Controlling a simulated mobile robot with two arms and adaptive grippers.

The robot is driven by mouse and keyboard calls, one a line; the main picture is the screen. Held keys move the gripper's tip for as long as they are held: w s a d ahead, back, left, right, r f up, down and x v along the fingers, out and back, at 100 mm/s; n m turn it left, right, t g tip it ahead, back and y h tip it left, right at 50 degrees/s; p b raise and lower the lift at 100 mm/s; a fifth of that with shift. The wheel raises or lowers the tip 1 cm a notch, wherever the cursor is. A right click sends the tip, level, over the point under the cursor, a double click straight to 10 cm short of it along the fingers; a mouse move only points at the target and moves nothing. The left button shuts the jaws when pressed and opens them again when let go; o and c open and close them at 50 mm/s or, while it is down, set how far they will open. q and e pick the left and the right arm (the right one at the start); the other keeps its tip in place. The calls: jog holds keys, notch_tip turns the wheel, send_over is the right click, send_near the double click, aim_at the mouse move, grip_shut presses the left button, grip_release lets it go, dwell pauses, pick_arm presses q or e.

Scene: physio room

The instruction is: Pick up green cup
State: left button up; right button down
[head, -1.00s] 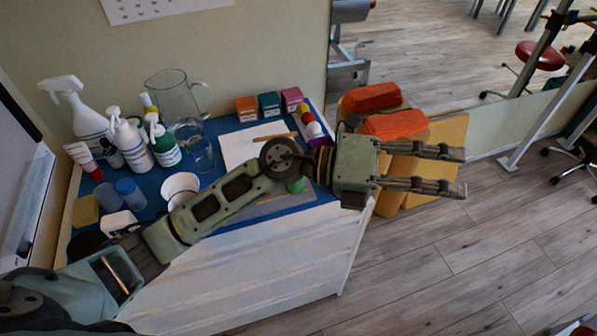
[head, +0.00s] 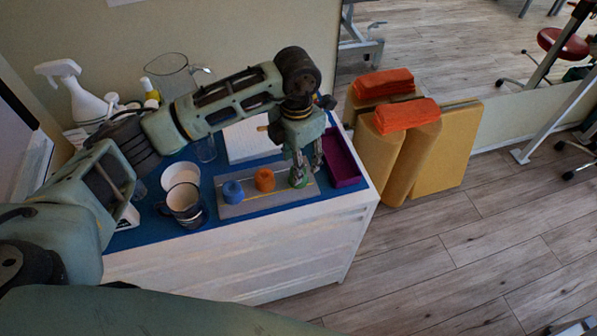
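The small green cup (head: 298,181) stands at the right end of a grey board (head: 245,208) on the blue-topped cabinet. A blue piece (head: 232,191) and an orange piece (head: 264,179) stand on the same board to its left. My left gripper (head: 307,172) points down at the green cup, with its fingers apart. One finger partly covers the cup. I cannot tell whether the fingers touch it. My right gripper is not in view.
A purple tray (head: 341,160) lies just right of the gripper. A dark mug (head: 186,206) and a white bowl (head: 181,172) stand left of the board. A glass pitcher (head: 171,76) and spray bottle (head: 84,97) stand behind my arm. Yellow cushions (head: 440,150) are beside the cabinet.

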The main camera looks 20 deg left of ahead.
pick_arm(q)
jog(key=shift+a+f+p, duration=0.15)
jog(key=shift+f+p, duration=0.2)
jog(key=shift+f, duration=1.6)
jog(key=shift+c, duration=0.6)
jog(key=c, duration=0.8)
